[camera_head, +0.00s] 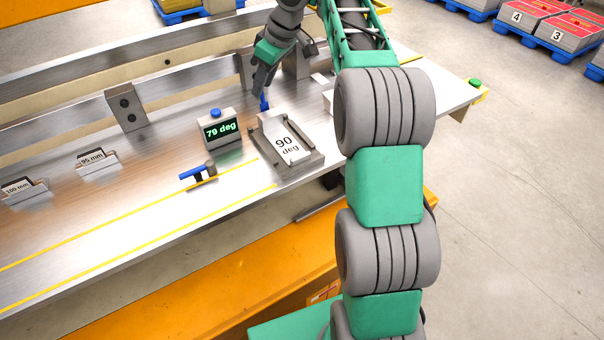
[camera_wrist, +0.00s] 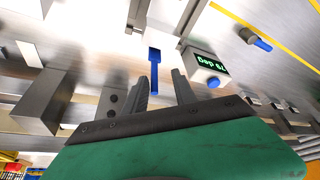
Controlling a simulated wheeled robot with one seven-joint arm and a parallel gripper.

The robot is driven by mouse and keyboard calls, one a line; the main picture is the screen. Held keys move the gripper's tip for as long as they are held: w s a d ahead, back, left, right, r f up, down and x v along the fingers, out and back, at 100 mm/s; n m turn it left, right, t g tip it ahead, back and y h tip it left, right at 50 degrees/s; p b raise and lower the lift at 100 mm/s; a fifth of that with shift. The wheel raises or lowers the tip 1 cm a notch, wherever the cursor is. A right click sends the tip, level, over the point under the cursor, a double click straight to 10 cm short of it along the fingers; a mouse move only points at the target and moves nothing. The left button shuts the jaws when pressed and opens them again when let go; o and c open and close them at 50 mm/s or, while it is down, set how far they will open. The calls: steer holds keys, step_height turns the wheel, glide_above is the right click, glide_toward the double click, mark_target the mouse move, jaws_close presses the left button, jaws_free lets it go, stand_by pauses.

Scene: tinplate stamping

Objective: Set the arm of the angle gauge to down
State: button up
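A grey box with a green "79 deg" display (camera_head: 220,128) and a blue button on top stands on the metal bench. It shows upside down in the wrist view (camera_wrist: 208,66). Near it a blue arm (camera_wrist: 154,68) sticks out from a pale metal block; in the head view only a small blue part (camera_head: 264,102) shows below my gripper (camera_head: 260,90). I cannot tell for sure that this is the gauge's arm. In the wrist view my gripper (camera_wrist: 161,84) is open, its fingers apart, with the blue arm appearing between or just beyond the tips. Contact is unclear.
A "90 deg" block (camera_head: 284,142) sits in a grey holder right of the display. A blue-handled piece (camera_head: 197,173) lies in front. Blocks marked 95 mm (camera_head: 97,162) and 100 mm (camera_head: 22,190) stand left. An upright metal bracket (camera_head: 126,106) stands behind. The front left bench is clear.

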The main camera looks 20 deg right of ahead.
steer(key=p+v, duration=0.3)
steer(key=v, duration=0.2)
steer(key=s+a+m, duration=0.5)
steer(key=s+a, duration=0.1)
steer(key=s, duration=0.5)
steer(key=s+d+f+m+h+p, duration=0.1)
steer(key=s+f, duration=0.3)
steer(key=s, duration=0.3)
steer(key=s+d+f+m+h+p, duration=0.1)
steer(key=s+d+f+m+h, duration=0.1)
steer(key=s+f, duration=0.3)
steer(key=s, duration=0.3)
steer(key=shift+s+d+m+p, duration=0.3)
steer(key=shift+d, duration=0.05)
